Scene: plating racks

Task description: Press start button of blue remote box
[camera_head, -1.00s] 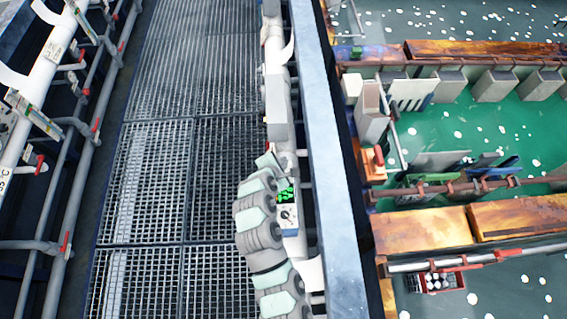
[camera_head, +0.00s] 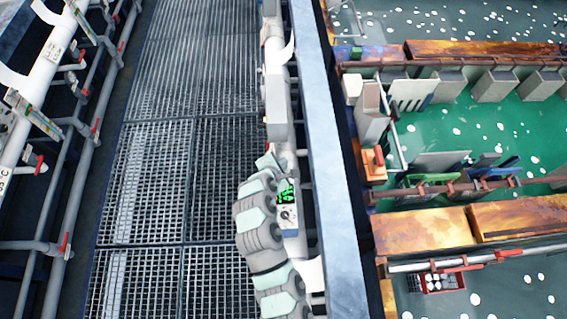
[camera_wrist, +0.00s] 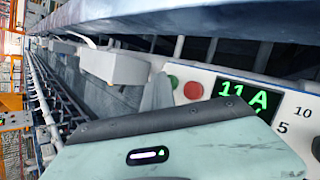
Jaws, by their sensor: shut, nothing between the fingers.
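The remote box (camera_head: 289,222) has a pale face and is fixed along the rail; in the head view its lit green display (camera_head: 286,193) and a dial below it show. In the wrist view, the box (camera_wrist: 220,77) has a green button (camera_wrist: 173,82), a red button (camera_wrist: 193,90), a display (camera_wrist: 247,97) reading "11 A", and a partly cut-off dial at right. My gripper (camera_head: 268,160) is shut and empty just above the display in the head view. In the wrist view, a grey pointed piece, seemingly its tip (camera_wrist: 158,93), is close left of the green button; contact cannot be told. My pale wrist casing covers the box's lower part.
A blue-grey beam (camera_head: 335,170) runs close along the right of the box. A grated walkway (camera_head: 150,180) lies to the left, with pipes and red valve handles beyond. Tanks with green liquid (camera_head: 450,130) and rusty covers lie at right.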

